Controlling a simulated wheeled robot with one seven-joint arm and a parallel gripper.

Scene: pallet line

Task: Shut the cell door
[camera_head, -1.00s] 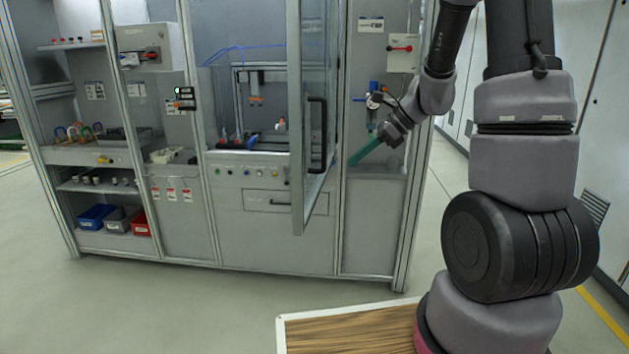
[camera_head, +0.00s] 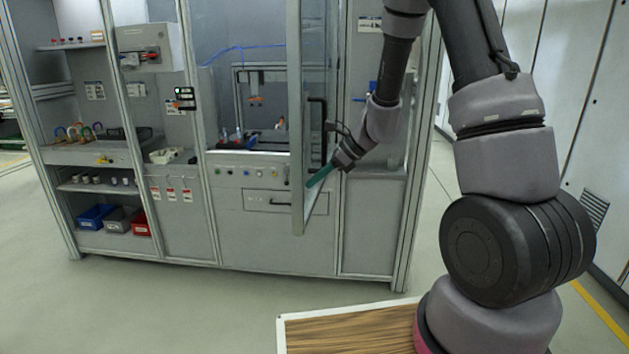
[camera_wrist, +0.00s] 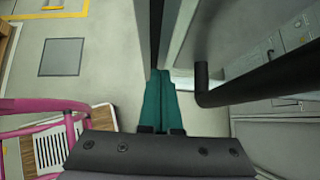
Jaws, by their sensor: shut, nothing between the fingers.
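The cell door (camera_head: 296,120) is a tall framed clear panel standing open, swung out from the cell front toward me. Its dark bar handle (camera_head: 318,135) is on the panel's right face, and the handle also shows in the wrist view (camera_wrist: 265,82). My gripper (camera_head: 312,182) has teal fingers that are shut and empty. The fingers are at the lower part of the door, below the handle, close to its free edge. In the wrist view the fingertips (camera_wrist: 160,75) meet the dark door edge (camera_wrist: 155,30); I cannot tell whether they touch it.
The cell opening (camera_head: 255,100) shows a fixture with blue tubing. A panel with buttons (camera_head: 250,171) and a drawer (camera_head: 285,201) is below it. Shelves with bins (camera_head: 115,218) stand at the left. A wood-topped surface (camera_head: 345,333) is in front, and grey floor is free around it.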

